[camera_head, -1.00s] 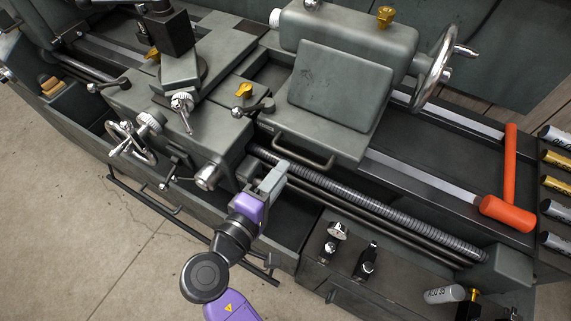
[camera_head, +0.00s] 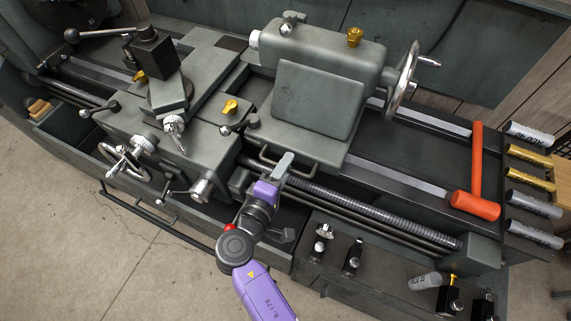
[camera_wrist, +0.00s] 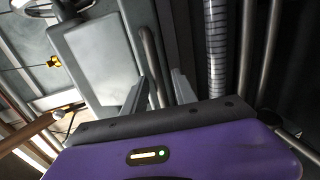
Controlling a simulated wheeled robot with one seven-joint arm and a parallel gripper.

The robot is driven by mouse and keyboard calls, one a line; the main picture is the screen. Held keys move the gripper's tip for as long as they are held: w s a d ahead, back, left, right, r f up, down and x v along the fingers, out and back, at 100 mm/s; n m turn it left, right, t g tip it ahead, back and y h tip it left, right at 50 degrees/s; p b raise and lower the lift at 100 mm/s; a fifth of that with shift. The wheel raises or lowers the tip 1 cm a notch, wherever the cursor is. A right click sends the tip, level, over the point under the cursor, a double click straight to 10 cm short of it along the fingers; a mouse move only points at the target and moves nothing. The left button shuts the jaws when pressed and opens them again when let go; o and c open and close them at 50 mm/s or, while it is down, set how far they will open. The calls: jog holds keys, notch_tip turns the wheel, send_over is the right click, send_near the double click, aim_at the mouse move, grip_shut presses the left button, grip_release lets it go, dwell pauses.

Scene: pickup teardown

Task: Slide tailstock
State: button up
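The grey tailstock (camera_head: 325,45) sits on the lathe bed in the upper middle of the head view, with its handwheel (camera_head: 403,78) at the right. A dark bar handle (camera_head: 266,161) runs along its front lower edge. My gripper (camera_head: 282,168) is at this handle, in front of the tailstock. In the wrist view the two fingers of my gripper (camera_wrist: 160,92) are apart, and the handle (camera_wrist: 150,50) passes between them. I cannot tell whether either finger touches it. The tailstock's pale front panel (camera_wrist: 95,60) fills the upper left there.
The carriage (camera_head: 175,130) stands close to the tailstock's left. An orange mallet (camera_head: 475,203) lies on the bed to the right, beside several labelled cylinders (camera_head: 531,204). The ribbed lead screw (camera_head: 355,208) runs below the handle. Bed rails between tailstock and mallet are bare.

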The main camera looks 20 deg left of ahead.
jog(key=shift+w, duration=0.15)
grip_shut()
dwell(1.4)
